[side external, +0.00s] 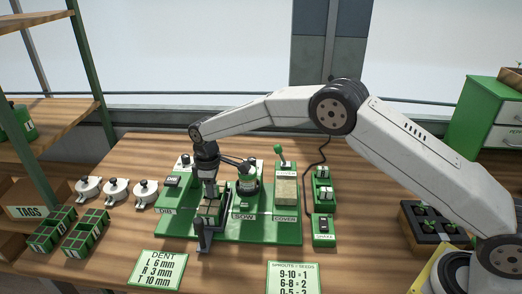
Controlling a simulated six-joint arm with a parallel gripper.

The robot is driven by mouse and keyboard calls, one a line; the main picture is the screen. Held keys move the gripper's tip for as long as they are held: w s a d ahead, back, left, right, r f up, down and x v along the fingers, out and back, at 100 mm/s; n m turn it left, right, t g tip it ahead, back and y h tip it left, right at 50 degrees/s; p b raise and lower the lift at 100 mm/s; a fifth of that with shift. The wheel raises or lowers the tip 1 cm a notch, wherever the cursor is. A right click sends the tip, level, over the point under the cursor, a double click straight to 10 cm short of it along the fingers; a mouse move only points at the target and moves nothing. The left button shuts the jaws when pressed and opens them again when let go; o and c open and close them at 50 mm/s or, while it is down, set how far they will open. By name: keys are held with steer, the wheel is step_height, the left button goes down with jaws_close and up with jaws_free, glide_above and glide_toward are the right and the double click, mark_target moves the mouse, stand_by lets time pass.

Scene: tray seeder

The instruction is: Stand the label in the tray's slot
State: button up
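A small green tray (216,206) with brown-filled cells sits on the green seeder board (270,232), between the DIB and SOW signs. My dark gripper (204,238) points down at this tray and covers part of its front and left side. The gap between its fingers is too small and dark to read, so I cannot tell whether it holds anything. I cannot make out the label or the tray's slot; the gripper hides part of that area.
Two green trays (85,232) and several white lidded pots (117,190) stand at left, near the TAGS box (27,212). Two printed cards (158,270) lie in front. A black tray (434,226) sits at right.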

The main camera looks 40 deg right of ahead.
mark_target(216, 185)
steer(key=o, duration=0.4)
steer(key=shift+f, duration=0.2)
steer(key=shift+o, duration=0.2)
step_height(216, 185, up, 14)
steer(key=shift+f, duration=0.25)
steer(key=shift+d, duration=0.1)
stand_by(0.6)
steer(key=s+d+f+m+t, duration=0.1)
steer(key=s+d, duration=0.4)
steer(key=s, duration=0.5)
steer(key=s+d+f+m, duration=0.3)
steer(key=s+d+m, duration=0.2)
steer(key=s, duration=0.5)
steer(key=s+d+f+m+t, duration=0.1)
steer(key=s+d, duration=0.4)
steer(key=s, duration=0.5)
steer(key=shift+d+f+m+t, duration=0.25)
steer(key=shift+f+m, duration=0.25)
steer(key=shift+m, duration=0.5)
